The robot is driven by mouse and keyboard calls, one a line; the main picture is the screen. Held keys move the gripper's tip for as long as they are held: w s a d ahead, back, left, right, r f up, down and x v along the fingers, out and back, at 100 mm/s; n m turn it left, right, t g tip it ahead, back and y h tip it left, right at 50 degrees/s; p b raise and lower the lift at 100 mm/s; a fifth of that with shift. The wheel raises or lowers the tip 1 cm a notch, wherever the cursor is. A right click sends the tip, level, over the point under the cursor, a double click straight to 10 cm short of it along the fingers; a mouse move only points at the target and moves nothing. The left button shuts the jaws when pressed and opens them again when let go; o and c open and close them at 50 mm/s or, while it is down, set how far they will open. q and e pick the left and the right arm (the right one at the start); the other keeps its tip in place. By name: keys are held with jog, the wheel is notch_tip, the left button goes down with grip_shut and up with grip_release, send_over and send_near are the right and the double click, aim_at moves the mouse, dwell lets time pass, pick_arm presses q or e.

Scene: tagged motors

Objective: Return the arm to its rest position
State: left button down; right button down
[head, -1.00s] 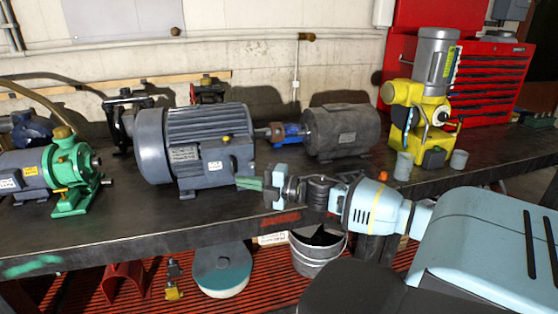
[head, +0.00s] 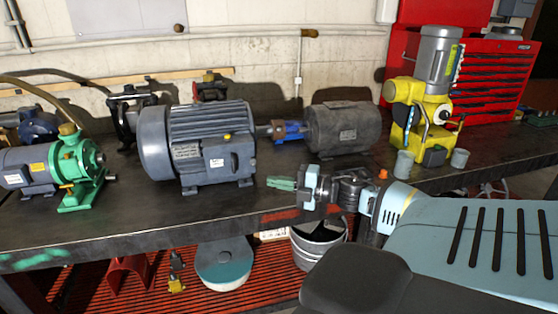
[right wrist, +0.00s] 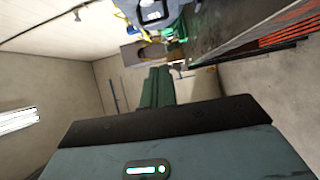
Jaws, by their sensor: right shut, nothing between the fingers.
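My right gripper (head: 281,183) is in front of the table's front edge in the head view, its green fingers together and empty, pointing left. Its arm comes in from the lower right. The fingers also show in the right wrist view (right wrist: 157,87), with nothing between them. A large grey motor (head: 200,145) stands on the dark table (head: 120,225) to the left of and behind the fingers. A green and grey pump motor (head: 75,172) stands at the left. A dark grey cylindrical motor (head: 345,128) stands behind the gripper. My left gripper is out of view.
A yellow machine (head: 430,110) and two grey cups (head: 404,163) stand on the table at the right, by a red tool chest (head: 495,85). A bucket (head: 312,248) and a round teal-and-white object (head: 222,265) sit below the table.

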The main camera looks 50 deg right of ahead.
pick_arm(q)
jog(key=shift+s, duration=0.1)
pick_arm(e)
jog(key=s+a+f+m+g+h, duration=0.1)
jog(key=s+a+f+m+h, duration=0.2)
jog(key=f, duration=0.4)
jog(key=s+a+f+m, duration=0.3)
jog(key=s+f+m, duration=0.15)
jog(key=f, duration=0.25)
jog(key=s+a+f+m+g+h, duration=0.1)
jog(key=s+a+f+m+h, duration=0.2)
jog(key=f, duration=0.5)
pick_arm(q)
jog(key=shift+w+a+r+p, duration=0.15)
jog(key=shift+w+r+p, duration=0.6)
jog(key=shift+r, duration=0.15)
pick_arm(e)
jog(key=s+a+f+m+g, duration=0.3)
jog(key=s+a+f+m, duration=0.2)
jog(key=s+a, duration=0.4)
jog(key=s+a+f+m+g+y, duration=0.1)
jog(key=s+a+f+m+g, duration=0.1)
jog(key=s+a+f+m, duration=0.3)
jog(key=s+a, duration=0.4)
jog(key=a, duration=0.3)
jog(key=shift+s+a+f+g, duration=0.25)
jog(key=shift+a+f+g, duration=0.05)
jog(key=shift+f+g, duration=0.1)
